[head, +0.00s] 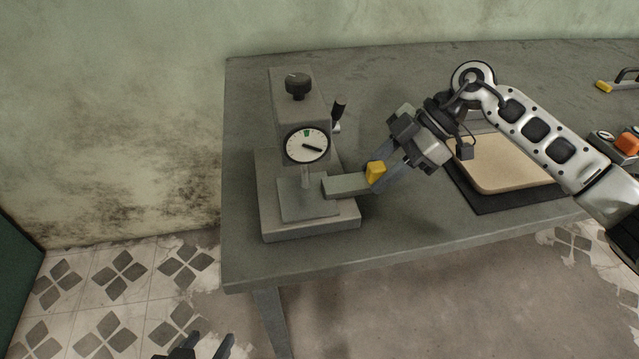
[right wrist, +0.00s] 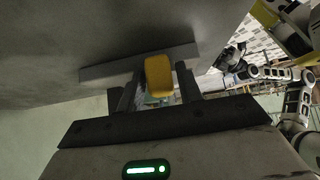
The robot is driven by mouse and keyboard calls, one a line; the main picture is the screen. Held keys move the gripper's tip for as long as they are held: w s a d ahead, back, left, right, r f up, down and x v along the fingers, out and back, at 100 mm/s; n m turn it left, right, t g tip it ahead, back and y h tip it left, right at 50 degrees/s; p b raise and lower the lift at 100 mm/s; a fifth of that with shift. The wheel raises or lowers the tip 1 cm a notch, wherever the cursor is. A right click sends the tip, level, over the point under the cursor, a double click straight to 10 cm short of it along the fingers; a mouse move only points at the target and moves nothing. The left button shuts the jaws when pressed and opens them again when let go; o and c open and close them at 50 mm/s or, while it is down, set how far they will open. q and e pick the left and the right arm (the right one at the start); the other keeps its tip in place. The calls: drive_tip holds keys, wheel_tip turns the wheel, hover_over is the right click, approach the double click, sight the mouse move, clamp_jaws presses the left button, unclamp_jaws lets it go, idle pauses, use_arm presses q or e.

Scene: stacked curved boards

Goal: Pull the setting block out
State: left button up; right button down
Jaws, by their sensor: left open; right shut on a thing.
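The setting block (head: 345,186) is a flat grey bar with a yellow grip (head: 375,172). My right gripper (head: 378,173) is shut on the yellow grip, which also shows between the fingers in the right wrist view (right wrist: 158,76). The bar's left end lies just right of the thin spindle (head: 306,178) of the dial gauge stand (head: 303,120), overlapping the right edge of its plate (head: 300,207) in the picture. I cannot tell whether it touches the plate. My left gripper (head: 212,342) is open and empty at the bottom edge of the head view, below the table.
The grey table (head: 400,225) has free room in front of the right gripper. A tan board (head: 500,165) on a dark mat (head: 515,200) lies to the right. An orange-topped device (head: 627,143) and a yellow-ended handle (head: 604,86) are at the far right.

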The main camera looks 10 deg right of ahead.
drive_tip(key=shift+w+d+p, duration=0.1)
drive_tip(key=shift+d+p, duration=0.2)
drive_tip(key=shift+d, duration=1.8)
